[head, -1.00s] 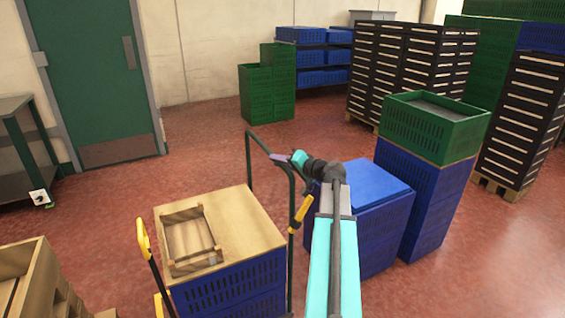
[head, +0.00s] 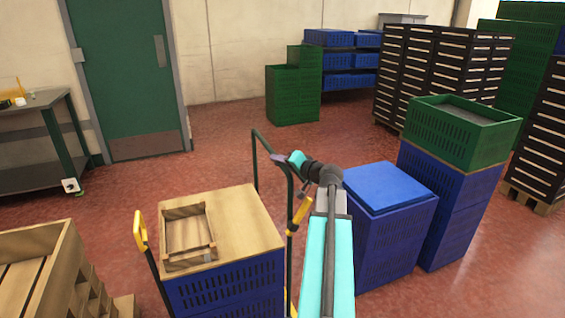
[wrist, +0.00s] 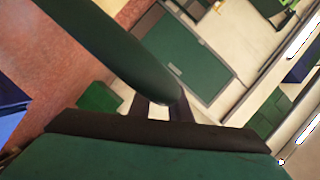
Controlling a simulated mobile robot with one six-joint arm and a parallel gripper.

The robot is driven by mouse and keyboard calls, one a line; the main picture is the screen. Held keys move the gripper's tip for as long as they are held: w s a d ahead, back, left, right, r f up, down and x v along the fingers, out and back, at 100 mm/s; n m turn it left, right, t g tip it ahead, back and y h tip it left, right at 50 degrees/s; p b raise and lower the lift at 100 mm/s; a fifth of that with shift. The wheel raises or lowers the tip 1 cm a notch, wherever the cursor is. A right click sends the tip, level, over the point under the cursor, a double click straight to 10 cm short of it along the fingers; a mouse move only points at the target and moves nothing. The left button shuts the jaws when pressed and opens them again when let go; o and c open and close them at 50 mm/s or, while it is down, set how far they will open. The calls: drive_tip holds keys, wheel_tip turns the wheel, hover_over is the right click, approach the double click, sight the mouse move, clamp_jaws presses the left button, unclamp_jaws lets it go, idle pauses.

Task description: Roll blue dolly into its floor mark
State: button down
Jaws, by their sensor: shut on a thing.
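A dark green tubular push handle (head: 254,172) rises beside a stack of blue crates (head: 225,285). The stack has a wooden top (head: 240,215) with a small wooden tray (head: 188,238) on it. My gripper (head: 281,159) is shut on the handle's upper bar. In the wrist view the green bar (wrist: 105,45) runs close before the camera, and the jaws (wrist: 165,108) are partly hidden behind it. The dolly's base and wheels are below the picture, so its colour cannot be told. No floor mark can be made out.
A blue lidded crate stack (head: 390,230) stands close right of my arm, with a green-topped stack (head: 460,135) beyond. Wooden pallets or crates (head: 40,245) are at lower left, a metal table (head: 45,145) behind. Red floor (head: 190,165) is open toward the green door (head: 125,75).

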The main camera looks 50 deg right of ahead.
drive_tip(key=c, duration=1.7)
unclamp_jaws()
drive_tip(key=shift+w+a+f, duration=0.1)
drive_tip(key=shift+w+a, duration=0.1)
drive_tip(key=shift+a, duration=0.25)
drive_tip(key=shift+c, duration=0.2)
drive_tip(key=shift+o, duration=0.5)
drive_tip(key=shift+s+d, duration=0.1)
drive_tip(key=shift+d, duration=0.05)
drive_tip(key=shift+s+d, duration=0.1)
drive_tip(key=v, duration=1.3)
drive_tip(key=shift+s+b, duration=0.3)
drive_tip(key=shift+b, duration=0.15)
drive_tip(key=shift+s, duration=0.1)
